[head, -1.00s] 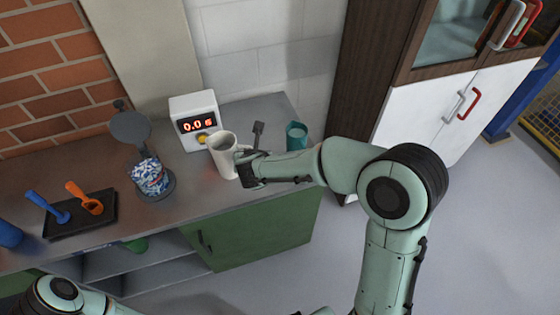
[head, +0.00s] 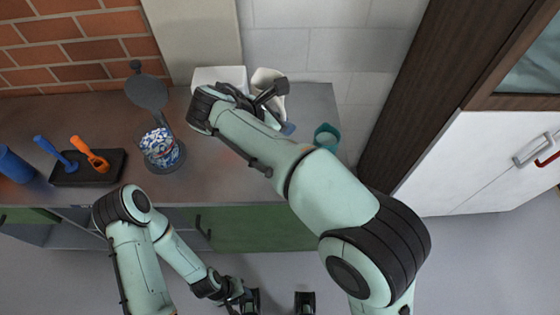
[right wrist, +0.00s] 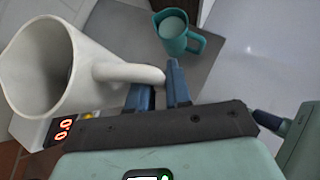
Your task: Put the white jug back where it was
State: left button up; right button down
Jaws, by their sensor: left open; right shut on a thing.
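The white jug (head: 265,77) is at the back of the counter, just right of the white display box, partly hidden by my right arm. In the right wrist view the jug (right wrist: 42,68) shows its open mouth, and its handle reaches between my blue fingers. My right gripper (right wrist: 160,82) is shut on that handle. In the head view the right gripper (head: 280,108) is partly covered by its own wrist. Whether the jug touches the counter, I cannot tell. My left gripper (head: 278,300) is open and empty, low in front of the counter.
The white display box (head: 218,76) stands close by the jug. A teal mug (head: 326,136) stands to the right near the counter's end. A jar of blue and white pieces (head: 160,149), a black tray (head: 88,173) with two scoops and a blue cup (head: 14,165) are left.

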pick_arm(q)
jog(key=shift+s+f+b, duration=0.25)
jog(key=shift+f+b, duration=0.3)
jog(key=shift+f, duration=0.1)
jog(key=shift+s+f+b, duration=0.25)
jog(key=shift+f+b, duration=0.35)
jog(key=shift+s+f+b, duration=0.25)
jog(key=shift+f+b, duration=0.3)
jog(key=shift+f, duration=0.1)
pick_arm(e)
jog(key=shift+f, duration=9.75)
jog(key=shift+f, duration=0.2)
jog(key=c, duration=1.1)
grip_release()
jog(key=shift+s, duration=0.1)
jog(key=shift+o, duration=0.2)
jog(key=shift+r, duration=0.15)
